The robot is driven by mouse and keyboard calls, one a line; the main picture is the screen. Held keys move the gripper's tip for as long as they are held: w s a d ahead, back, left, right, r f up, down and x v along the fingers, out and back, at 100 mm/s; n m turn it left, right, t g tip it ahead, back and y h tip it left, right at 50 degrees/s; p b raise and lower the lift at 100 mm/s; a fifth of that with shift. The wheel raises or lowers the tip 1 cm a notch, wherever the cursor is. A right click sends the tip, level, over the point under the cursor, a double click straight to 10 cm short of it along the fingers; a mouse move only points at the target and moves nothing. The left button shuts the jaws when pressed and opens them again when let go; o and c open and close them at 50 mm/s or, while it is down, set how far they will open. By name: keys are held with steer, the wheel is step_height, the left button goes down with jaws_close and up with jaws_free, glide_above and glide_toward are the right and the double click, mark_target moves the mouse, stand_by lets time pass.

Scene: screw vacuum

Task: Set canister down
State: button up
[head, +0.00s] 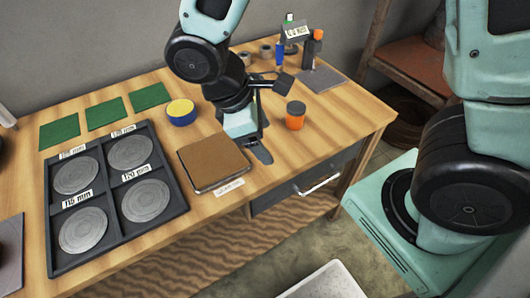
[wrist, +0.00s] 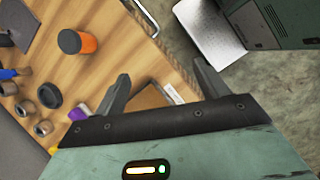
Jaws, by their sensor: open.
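An orange canister (head: 295,116) with a dark lid stands upright on the wooden table, right of my gripper (head: 264,135). It also shows in the wrist view (wrist: 86,43), outside the jaws. A yellow-topped blue round tin (head: 181,112) stands on the table left of my gripper. My gripper is open above the table near its front edge, apart from both. In the wrist view my gripper (wrist: 162,87) has spread fingers with nothing held between them. Its body hides part of the table there.
A brown pad (head: 213,160) lies at the front edge, left of my gripper. A dark tray (head: 118,242) with several grey discs and several green mats (head: 105,114) lie farther left. A grey mat (head: 323,79) and small bottles (head: 313,45) are at the back right. A drawer (head: 305,183) is below.

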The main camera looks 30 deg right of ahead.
steer(key=s+a+r+m+t+y, duration=0.1)
steer(key=s+a+r+m+y, duration=0.4)
steer(key=s, duration=0.4)
steer(key=shift+s+r, duration=0.3)
steer(key=shift+r, duration=0.2)
stand_by(0.4)
